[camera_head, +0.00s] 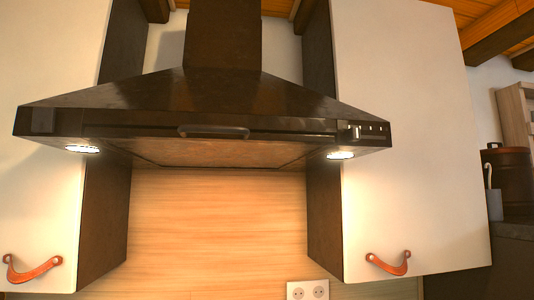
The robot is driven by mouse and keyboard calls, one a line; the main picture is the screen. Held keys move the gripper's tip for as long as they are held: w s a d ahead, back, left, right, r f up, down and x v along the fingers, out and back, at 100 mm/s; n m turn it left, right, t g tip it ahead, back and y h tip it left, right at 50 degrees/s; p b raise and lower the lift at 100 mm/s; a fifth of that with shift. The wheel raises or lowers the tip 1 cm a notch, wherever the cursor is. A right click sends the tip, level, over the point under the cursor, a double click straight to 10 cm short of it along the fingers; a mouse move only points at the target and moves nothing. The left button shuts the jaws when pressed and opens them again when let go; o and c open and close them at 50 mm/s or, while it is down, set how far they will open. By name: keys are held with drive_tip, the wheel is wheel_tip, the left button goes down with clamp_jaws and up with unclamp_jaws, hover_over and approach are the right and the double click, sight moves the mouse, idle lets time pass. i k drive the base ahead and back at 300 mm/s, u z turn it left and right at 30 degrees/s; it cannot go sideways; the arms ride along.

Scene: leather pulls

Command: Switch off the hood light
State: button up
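The dark range hood (225,97) hangs between two white cabinets, with its chimney rising to the ceiling. Two hood lights are lit on its underside, a left light (82,149) and a right light (340,155). A small control panel (365,130) sits at the right end of the hood's front edge. A dark handle (213,131) is on the middle of the front edge. My gripper is not in view.
A left cabinet (50,120) and a right cabinet (410,140) flank the hood, each with an orange leather pull. A wall socket (307,290) is low on the wooden backsplash (215,225). A dark pot (508,178) stands at the far right. The space before the hood looks clear.

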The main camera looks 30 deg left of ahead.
sight(43, 118)
drive_tip(key=z, duration=1.45)
drive_tip(key=i, duration=0.1)
drive_tip(key=u, duration=3.05)
drive_tip(key=k, duration=0.85)
drive_tip(key=u, duration=0.2)
drive_tip(key=i, duration=0.85)
drive_tip(key=z, duration=0.05)
